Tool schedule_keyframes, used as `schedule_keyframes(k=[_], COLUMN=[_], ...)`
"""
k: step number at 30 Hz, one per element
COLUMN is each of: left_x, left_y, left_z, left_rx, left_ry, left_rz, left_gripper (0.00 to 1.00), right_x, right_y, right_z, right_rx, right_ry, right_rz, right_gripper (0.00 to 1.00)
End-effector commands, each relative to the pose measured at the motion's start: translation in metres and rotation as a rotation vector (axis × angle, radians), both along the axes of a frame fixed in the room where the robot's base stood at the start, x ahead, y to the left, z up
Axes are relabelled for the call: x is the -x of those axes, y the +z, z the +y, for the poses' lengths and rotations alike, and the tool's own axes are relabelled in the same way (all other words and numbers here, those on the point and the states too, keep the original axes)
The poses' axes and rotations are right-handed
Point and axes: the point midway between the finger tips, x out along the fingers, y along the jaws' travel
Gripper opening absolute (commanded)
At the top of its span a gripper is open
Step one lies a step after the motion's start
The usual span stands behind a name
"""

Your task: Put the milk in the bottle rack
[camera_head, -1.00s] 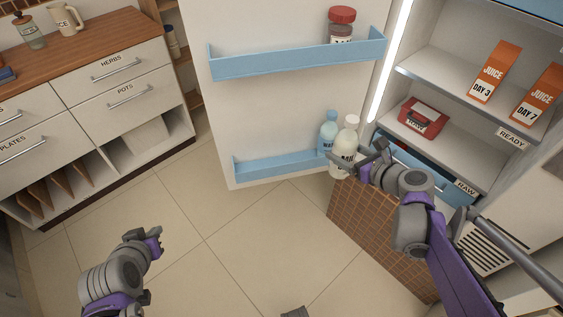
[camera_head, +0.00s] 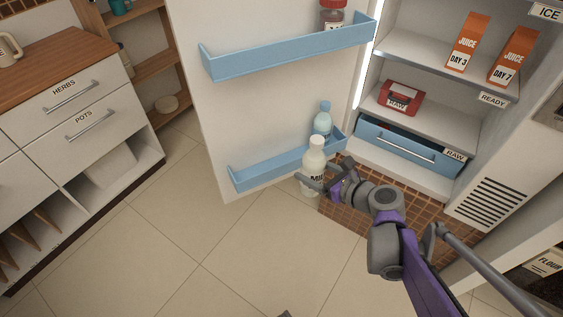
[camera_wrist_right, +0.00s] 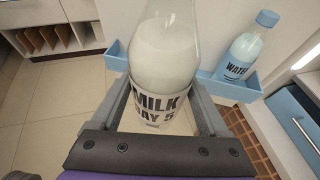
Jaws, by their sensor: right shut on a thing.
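The milk bottle (camera_head: 314,160) is white with a pale cap and reads "MILK DAY 5" in the right wrist view (camera_wrist_right: 165,60). My right gripper (camera_head: 326,188) is shut on it, with one finger on each side of the bottle. The bottle is held roughly upright in front of the lower blue rack (camera_head: 268,169) on the open fridge door. It overlaps the rack in the head view, and I cannot tell whether they touch. A blue water bottle (camera_head: 322,120) stands in the right end of that rack.
An upper blue door rack (camera_head: 290,50) holds a red-lidded jar (camera_head: 333,14). The fridge at right has juice cartons (camera_head: 463,42), a red box (camera_head: 401,97) and a blue drawer (camera_head: 408,145). The lower rack's left and middle are empty. Cabinets (camera_head: 75,110) stand at left.

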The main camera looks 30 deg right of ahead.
Motion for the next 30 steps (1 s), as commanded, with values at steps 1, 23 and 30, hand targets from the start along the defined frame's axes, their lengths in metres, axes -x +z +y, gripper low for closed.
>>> schedule_keyframes(k=[1, 23, 30], left_x=[0.002, 0.001, -0.001], left_y=[-0.002, -0.037, -0.047], left_z=[0.0, 0.001, 0.001], left_rx=[-0.001, -0.002, -0.002], left_ry=[0.002, 0.003, 0.003], left_rz=[0.005, 0.021, 0.024], left_gripper=[0.0, 0.0, 0.0], right_x=[0.0, -0.158, -0.179], right_y=[-0.001, -0.003, -0.017], right_z=[0.0, 0.016, 0.018], right_rx=[-0.001, -0.001, -0.001], right_ry=[-0.001, 0.001, -0.003], right_rz=[-0.001, -0.001, -0.001], right_gripper=[0.0, 0.0, 0.0])
